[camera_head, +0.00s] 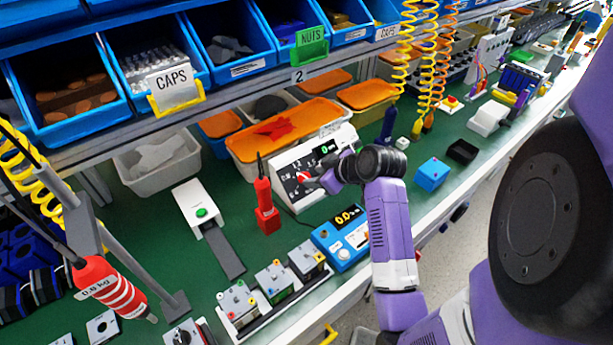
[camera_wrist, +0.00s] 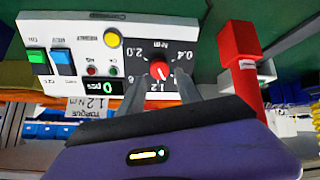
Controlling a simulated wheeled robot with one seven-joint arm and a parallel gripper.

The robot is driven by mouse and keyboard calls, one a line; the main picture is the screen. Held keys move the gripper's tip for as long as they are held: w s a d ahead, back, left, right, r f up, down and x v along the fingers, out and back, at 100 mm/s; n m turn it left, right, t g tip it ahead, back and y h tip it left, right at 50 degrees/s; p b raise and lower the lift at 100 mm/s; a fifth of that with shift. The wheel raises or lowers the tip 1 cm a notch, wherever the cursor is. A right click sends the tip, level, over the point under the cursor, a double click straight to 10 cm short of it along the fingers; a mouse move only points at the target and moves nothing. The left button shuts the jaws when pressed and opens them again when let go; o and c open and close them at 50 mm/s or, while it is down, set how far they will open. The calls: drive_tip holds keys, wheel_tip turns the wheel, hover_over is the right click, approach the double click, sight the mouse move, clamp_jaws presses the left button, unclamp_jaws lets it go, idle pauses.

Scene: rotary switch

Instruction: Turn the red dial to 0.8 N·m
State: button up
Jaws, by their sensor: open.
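The red dial (camera_wrist: 159,70) sits on a black panel (camera_wrist: 137,60) in the wrist view, which shows the controller upside down. Numbers such as 0.4, 1.2 and 2.0 ring it. A white mark shows on the dial, but its exact setting is too small to tell. My gripper (camera_wrist: 160,77) is open, with one finger on each side of the dial; contact cannot be told. In the head view, my gripper (camera_head: 323,181) is at the front of the white controller box (camera_head: 291,202), and the dial (camera_head: 303,177) is partly hidden.
A red tool (camera_head: 265,204) stands left of the controller; it also shows close by in the wrist view (camera_wrist: 241,75). A blue unit with a display (camera_head: 343,245) lies in front. Orange-lidded bins (camera_head: 290,130) stand behind.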

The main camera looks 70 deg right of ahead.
sight(309, 177)
drive_tip(key=shift+x, duration=2.3)
clamp_jaws()
